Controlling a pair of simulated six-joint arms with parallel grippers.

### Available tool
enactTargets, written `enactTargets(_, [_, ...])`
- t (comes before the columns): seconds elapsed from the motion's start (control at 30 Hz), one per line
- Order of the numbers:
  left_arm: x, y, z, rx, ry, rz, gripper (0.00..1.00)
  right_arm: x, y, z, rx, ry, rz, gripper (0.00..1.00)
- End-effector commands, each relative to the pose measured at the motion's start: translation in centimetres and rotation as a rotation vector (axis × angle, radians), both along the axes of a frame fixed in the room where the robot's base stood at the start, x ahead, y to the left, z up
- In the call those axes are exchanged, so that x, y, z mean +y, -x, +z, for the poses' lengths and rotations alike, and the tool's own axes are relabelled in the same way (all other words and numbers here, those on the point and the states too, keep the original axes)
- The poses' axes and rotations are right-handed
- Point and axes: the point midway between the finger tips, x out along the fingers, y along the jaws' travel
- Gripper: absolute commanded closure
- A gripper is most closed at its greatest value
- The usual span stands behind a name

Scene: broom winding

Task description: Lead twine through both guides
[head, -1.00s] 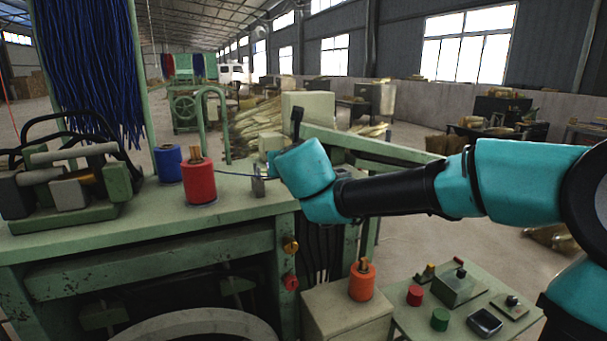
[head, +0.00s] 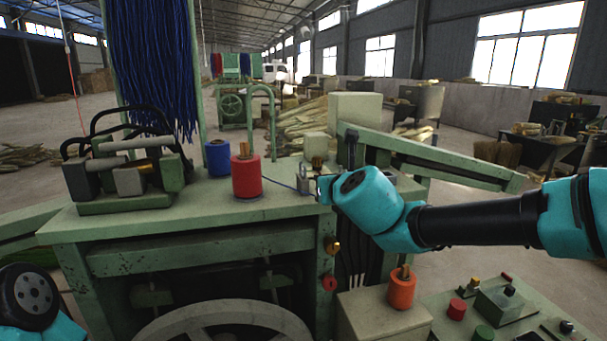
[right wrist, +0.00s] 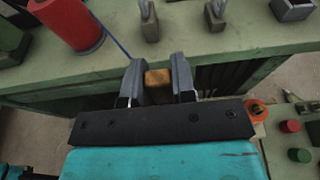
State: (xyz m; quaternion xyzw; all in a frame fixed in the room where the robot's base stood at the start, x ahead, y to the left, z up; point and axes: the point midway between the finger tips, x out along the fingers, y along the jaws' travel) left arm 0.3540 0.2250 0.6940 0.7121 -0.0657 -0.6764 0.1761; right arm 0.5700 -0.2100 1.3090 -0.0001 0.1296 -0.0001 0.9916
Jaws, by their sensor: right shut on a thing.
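The blue spool (head: 218,157) and red spool (head: 246,175) stand upright on the green bench. Blue twine (head: 279,184) runs from behind the red spool to the right; in the right wrist view it slants down to my left-hand finger. Two small metal guides stand at the bench edge, the left guide (right wrist: 150,24) and right guide (right wrist: 215,15), just beyond my fingertips. My right gripper (right wrist: 158,72) is shut on a small tan wooden piece (right wrist: 158,86), below and in front of the guides. The twine's end is hidden at the fingers. My left gripper is out of view.
An orange spool (head: 401,290) stands on a box at the bench's lower right, beside a table with red and green buttons (head: 457,309). A black-handled device (head: 130,180) fills the bench's left. A spoked wheel (head: 220,318) sits below the bench front.

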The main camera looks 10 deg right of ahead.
Motion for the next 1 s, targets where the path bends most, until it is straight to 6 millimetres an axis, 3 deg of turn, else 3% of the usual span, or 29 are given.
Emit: enactTargets(1.0, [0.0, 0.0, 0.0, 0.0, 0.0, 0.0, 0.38, 0.0, 0.0, -4.6, 0.001, 0.001, -0.002, 1.0])
